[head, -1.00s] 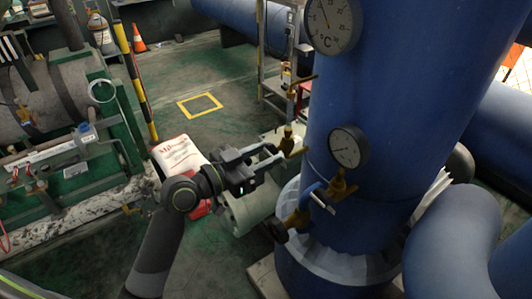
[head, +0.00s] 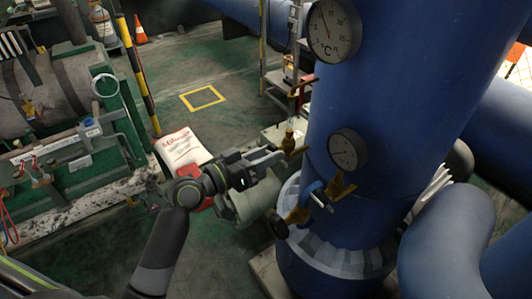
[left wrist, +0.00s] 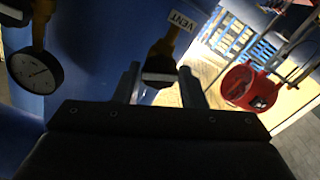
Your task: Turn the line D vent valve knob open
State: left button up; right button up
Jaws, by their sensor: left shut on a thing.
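The vent valve knob (left wrist: 160,76) is a dark piece below a brass stem in the left wrist view. A white tag reading VENT (left wrist: 181,21) is beside the stem. My left gripper (left wrist: 160,88) has one finger on each side of the knob and is shut on it. In the head view my left gripper (head: 282,153) reaches from the left to the brass valve fitting (head: 290,142) beside the blue pipe. The knob itself is mostly hidden by the fingers there. I cannot read a line letter. My right gripper is in neither current view.
A pressure gauge (head: 347,150), a thermometer dial (head: 334,29) and a lower brass valve with a black knob (head: 279,227) are close on the blue pipe (head: 410,110). Green floor lies behind.

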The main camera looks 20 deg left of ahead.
pick_arm(q)
jog(key=shift+r+n+p, duration=0.2)
jog(key=shift+n+p, duration=0.8)
jog(key=shift+n, duration=0.1)
jog(key=shift+n+p, duration=0.55)
jog(key=shift+n, duration=0.25)
jog(key=shift+f+n, duration=0.15)
jog(key=shift+n, duration=0.15)
